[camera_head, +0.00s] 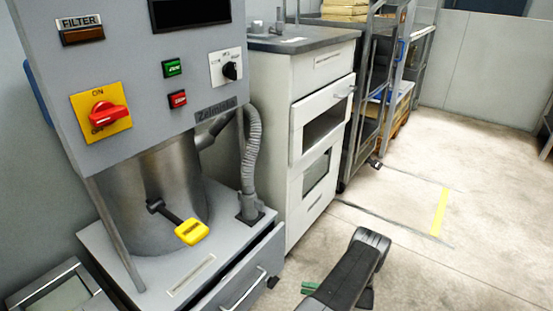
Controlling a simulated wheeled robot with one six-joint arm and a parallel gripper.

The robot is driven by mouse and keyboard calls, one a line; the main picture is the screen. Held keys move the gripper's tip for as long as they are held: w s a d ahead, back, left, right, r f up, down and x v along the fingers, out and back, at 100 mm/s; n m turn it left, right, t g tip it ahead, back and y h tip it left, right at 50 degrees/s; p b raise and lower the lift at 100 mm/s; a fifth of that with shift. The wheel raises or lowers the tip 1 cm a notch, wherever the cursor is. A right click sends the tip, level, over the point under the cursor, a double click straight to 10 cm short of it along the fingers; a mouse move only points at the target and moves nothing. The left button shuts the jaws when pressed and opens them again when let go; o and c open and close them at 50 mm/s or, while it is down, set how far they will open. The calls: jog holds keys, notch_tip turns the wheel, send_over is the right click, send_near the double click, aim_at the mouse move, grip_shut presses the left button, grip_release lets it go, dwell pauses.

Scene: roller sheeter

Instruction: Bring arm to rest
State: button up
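My dark arm (345,272) rises from the bottom edge, right of the middle, over the open floor. Its upper end is bent and touches nothing that I can see. Small green parts (310,287) stick out to the left from behind the arm; they may be fingers of my gripper. The arm hides most of what they belong to, so I cannot tell whether the gripper is open or shut. Nothing held shows.
A grey machine (150,85) with a red ON/OFF knob (105,113), a yellow-ended lever (192,231) and a hose (253,150) stands left. A white cabinet (290,130) and metal shelving (372,90) stand behind. The floor (400,255) to the right is clear.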

aim_at(277, 282)
jog(key=b+x, duration=0.1)
jog(key=x, duration=1)
jog(key=shift+a+r, duration=0.15)
jog(key=shift+a, duration=0.25)
jog(key=shift+r+n+h, duration=0.1)
jog(key=shift+n+h, duration=0.4)
jog(key=shift+n, duration=0.7)
jog(key=shift+s+r+n+h, duration=0.15)
jog(key=shift+n+h, duration=0.55)
jog(key=shift+n, duration=0.9)
